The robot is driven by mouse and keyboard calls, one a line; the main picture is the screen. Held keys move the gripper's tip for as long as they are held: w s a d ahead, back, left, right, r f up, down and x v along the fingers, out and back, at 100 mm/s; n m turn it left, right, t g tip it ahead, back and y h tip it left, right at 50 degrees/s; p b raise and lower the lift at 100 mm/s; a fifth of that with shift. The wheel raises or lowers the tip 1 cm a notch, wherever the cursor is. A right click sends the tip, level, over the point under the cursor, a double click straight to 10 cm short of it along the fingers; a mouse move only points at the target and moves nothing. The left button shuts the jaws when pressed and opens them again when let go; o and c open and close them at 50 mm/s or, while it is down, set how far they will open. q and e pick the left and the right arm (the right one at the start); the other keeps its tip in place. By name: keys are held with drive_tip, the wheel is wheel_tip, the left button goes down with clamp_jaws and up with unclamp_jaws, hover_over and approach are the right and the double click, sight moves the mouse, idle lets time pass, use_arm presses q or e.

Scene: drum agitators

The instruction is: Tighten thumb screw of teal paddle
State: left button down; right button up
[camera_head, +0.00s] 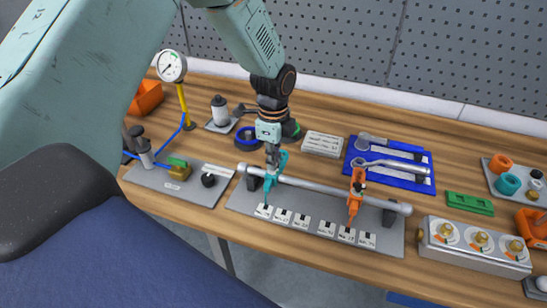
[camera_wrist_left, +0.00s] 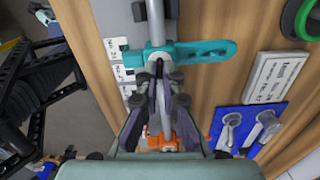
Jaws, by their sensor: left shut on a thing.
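The teal paddle (camera_head: 270,181) is clamped on the grey horizontal bar (camera_head: 325,190) near its left end, with its lower tip by the left labelled tiles. In the left wrist view the teal paddle (camera_wrist_left: 205,50) lies across the bar. My left gripper (camera_head: 273,150) comes down from above onto the paddle's hub. In the left wrist view its fingertips (camera_wrist_left: 158,70) are closed together at the hub, on the thumb screw, which they mostly hide. An orange paddle (camera_head: 356,190) sits further right on the same bar. My right gripper is not in view.
The bar stands on a grey plate (camera_head: 240,200) with several labelled tiles. A blue tray (camera_head: 427,160) with tools lies behind. A pressure gauge (camera_head: 171,66) stands at left, and a box with several knobs (camera_head: 470,262) at right. A pegboard closes the back.

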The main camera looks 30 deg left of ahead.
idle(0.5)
use_arm(q)
drive_tip(key=shift+r+n+p, duration=0.15)
drive_tip(key=shift+n+p, duration=0.6)
drive_tip(key=shift+n, duration=0.35)
drive_tip(key=n+p, duration=0.2)
drive_tip(key=n, duration=0.2)
drive_tip(key=n+p, duration=0.1)
drive_tip(key=n, duration=0.2)
drive_tip(key=shift+n+p, duration=0.35)
drive_tip(key=shift+n, duration=0.05)
drive_tip(key=shift+n+p, duration=0.5)
drive_tip(key=shift+n, duration=1.1)
drive_tip(key=shift+s+f, duration=0.1)
drive_tip(key=shift+f, duration=0.1)
drive_tip(key=c, duration=1.5)
unclamp_jaws()
